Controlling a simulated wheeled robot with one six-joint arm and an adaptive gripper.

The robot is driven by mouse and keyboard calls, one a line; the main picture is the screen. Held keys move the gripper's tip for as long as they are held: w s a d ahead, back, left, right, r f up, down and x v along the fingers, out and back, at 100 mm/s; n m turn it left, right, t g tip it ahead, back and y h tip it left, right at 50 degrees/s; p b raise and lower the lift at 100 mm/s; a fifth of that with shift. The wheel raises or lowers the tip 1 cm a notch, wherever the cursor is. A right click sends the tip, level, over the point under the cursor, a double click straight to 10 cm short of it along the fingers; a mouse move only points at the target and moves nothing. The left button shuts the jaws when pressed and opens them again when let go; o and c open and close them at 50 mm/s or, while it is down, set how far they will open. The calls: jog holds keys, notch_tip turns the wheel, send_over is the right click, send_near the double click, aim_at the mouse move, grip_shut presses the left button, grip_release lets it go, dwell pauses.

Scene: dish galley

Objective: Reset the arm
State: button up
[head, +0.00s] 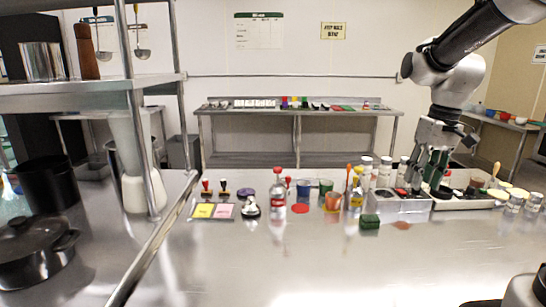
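My arm reaches in from the upper right in the head view, bent at the elbow. My gripper (428,184) points straight down over the right part of the steel counter (300,258). Its two dark fingers look spread apart, and I see nothing held between them. The fingertips are just above or in front of a metal bin (402,207) and a white tray (465,202) of small items. I cannot tell whether they touch anything there.
A bottle with a red cap (278,192), cups (325,187), white-capped jars (385,171) and a green block (370,222) stand left of my gripper. Glasses (515,203) stand at the right. A shelf rack (150,170) rises at the left. The counter's front is clear.

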jog(key=s+r+m+t+h, duration=0.1)
jog(key=s+t, duration=0.2)
jog(key=s, duration=1.4)
jog(key=shift+d+m+t, duration=0.3)
jog(key=shift+d+t, duration=0.05)
jog(key=shift+t, duration=0.05)
